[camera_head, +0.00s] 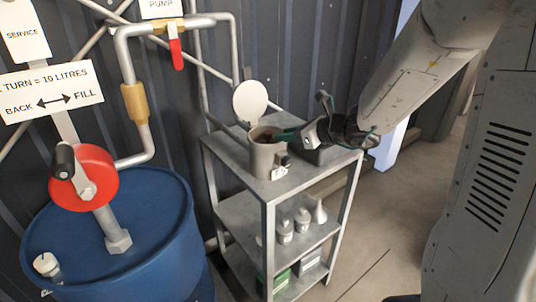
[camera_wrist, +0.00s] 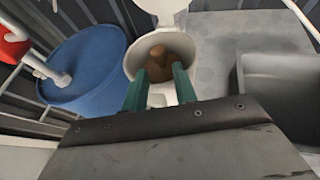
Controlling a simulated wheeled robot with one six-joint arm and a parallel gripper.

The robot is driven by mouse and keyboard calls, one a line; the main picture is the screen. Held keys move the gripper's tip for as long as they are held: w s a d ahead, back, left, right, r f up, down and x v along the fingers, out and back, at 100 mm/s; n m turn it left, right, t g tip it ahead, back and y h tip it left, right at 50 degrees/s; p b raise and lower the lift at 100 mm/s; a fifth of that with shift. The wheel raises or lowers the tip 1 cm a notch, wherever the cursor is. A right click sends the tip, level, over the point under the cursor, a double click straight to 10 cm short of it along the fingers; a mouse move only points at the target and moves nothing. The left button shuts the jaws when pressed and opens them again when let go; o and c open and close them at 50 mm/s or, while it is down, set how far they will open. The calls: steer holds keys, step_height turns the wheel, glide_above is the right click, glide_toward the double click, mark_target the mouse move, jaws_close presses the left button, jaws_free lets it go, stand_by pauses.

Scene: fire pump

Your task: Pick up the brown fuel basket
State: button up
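The brown fuel basket (camera_wrist: 160,64) sits inside a pale grey cylindrical pot (camera_head: 264,158), whose round white lid (camera_head: 250,101) stands open. Only the basket's brown top shows in the head view (camera_head: 265,136). My gripper (camera_head: 283,135) reaches in from the right over the pot's rim. In the wrist view its two green fingers (camera_wrist: 161,78) are spread apart at the pot's mouth, with brown showing between them. I cannot tell whether either finger touches the basket, whose lower part is hidden.
The pot stands on a grey metal shelf rack (camera_head: 225,150). A grey open box (camera_wrist: 275,85) is right of the pot. A blue drum (camera_head: 120,255) with a red crank pump (camera_head: 84,178) stands at left. Pipes run along the wall.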

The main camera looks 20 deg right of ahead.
mark_target(268, 139)
steer(key=x, duration=0.7)
steer(key=shift+w+a, duration=0.1)
steer(key=shift+w, duration=0.05)
jaws_close()
